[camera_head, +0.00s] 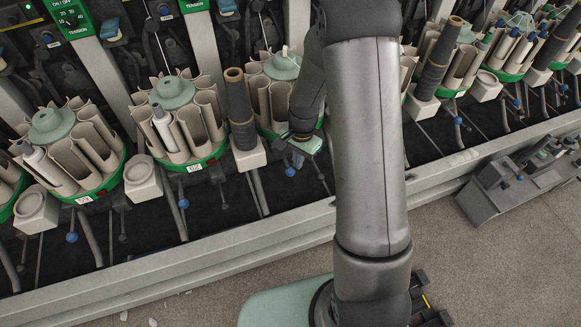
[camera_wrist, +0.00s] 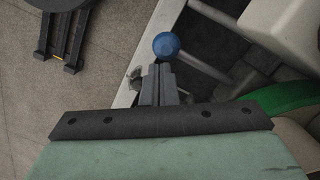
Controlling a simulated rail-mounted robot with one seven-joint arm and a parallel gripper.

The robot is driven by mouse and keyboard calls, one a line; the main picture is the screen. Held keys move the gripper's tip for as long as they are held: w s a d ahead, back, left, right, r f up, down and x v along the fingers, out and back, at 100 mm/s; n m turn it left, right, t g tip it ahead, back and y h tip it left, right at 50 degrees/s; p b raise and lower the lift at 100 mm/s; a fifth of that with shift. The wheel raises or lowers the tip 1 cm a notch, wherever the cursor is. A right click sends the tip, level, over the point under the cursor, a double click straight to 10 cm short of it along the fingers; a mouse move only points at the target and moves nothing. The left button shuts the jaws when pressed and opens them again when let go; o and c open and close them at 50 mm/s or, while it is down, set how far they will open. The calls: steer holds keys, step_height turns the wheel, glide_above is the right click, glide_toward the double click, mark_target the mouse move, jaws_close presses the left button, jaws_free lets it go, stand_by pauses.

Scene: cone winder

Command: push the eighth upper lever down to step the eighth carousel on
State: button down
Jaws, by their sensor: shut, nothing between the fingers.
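A lever with a blue ball knob (camera_wrist: 166,45) lies just beyond my fingertips in the wrist view; whether they touch it I cannot tell. The same knob seems to show in the head view (camera_head: 290,172), just below my gripper (camera_head: 299,158). In the wrist view my gripper (camera_wrist: 158,70) is shut and empty, its narrow fingers pointing at the knob. The carousel behind my arm (camera_head: 283,66) has a green rim and pale upright pots, and is partly hidden by my arm. I cannot read its number.
Neighbouring carousels (camera_head: 172,93) stand in a row on both sides, each with blue-knobbed levers below. A dark cone (camera_head: 239,105) stands left of my gripper. A metal rail (camera_head: 230,234) runs along the machine's front. A grey tray of parts (camera_head: 515,185) lies at right. The floor (camera_head: 510,262) at front right is clear.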

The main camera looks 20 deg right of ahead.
step_height(320, 180, up, 7)
steer(key=p, duration=0.4)
steer(key=shift+w+d, duration=0.3)
steer(key=shift+w, duration=0.05)
steer(key=shift+r, duration=0.15)
steer(key=s+a+r+n+t+p, duration=0.1)
steer(key=s+r+n, duration=0.9)
steer(key=s+r, duration=1.1)
steer(key=shift+s+a+n+h+p, duration=0.4)
steer(key=shift+s+a+p, duration=0.35)
steer(key=shift+a, duration=0.4)
stand_by(2.0)
